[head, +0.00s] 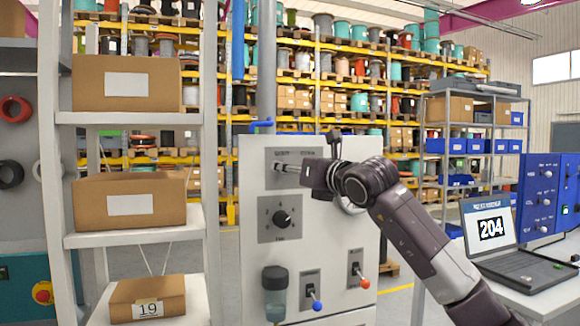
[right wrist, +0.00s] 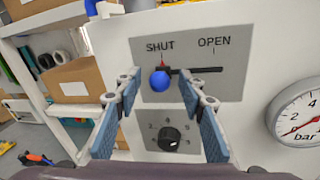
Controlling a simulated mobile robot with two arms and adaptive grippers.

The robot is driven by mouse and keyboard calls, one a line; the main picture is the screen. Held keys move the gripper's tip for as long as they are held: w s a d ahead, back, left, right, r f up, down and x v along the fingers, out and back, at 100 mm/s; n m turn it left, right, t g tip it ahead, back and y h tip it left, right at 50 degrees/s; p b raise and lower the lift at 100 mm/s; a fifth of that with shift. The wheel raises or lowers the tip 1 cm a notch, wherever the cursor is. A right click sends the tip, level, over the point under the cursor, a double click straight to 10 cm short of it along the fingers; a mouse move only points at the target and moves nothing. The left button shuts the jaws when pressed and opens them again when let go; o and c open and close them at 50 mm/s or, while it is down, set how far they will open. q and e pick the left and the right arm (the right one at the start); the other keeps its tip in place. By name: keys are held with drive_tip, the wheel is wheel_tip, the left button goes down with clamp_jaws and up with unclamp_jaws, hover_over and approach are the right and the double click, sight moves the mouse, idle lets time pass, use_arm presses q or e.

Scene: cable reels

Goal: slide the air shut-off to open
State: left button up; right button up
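The air shut-off is a grey plate (right wrist: 225,88) with a dark horizontal slot, marked SHUT at left and OPEN at right. Its blue knob (right wrist: 159,81) sits at the SHUT end, by a small red mark. My right gripper (right wrist: 159,88) is open, its two blue-padded fingers on either side of the knob in the picture. I cannot tell whether they touch it. In the head view my right gripper (head: 290,169) is in front of the shut-off plate (head: 296,153) at the top of the pale cabinet, and the knob is hidden. My left gripper is not in view.
Below the shut-off is a black rotary dial (right wrist: 170,138). A pressure gauge (right wrist: 300,117) is to the right. Lower on the cabinet are levers with a blue knob (head: 316,305) and a red knob (head: 364,283). A shelf (head: 140,237) with boxes stands left.

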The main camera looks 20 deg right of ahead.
clamp_jaws()
idle(0.3)
drive_tip(key=d, duration=0.7)
drive_tip(key=shift+c, duration=1.9)
unclamp_jaws()
drive_tip(key=shift+w+d+r, duration=0.1)
drive_tip(key=shift+d, duration=0.05)
drive_tip(key=o, duration=0.4)
drive_tip(key=shift+d, duration=0.2)
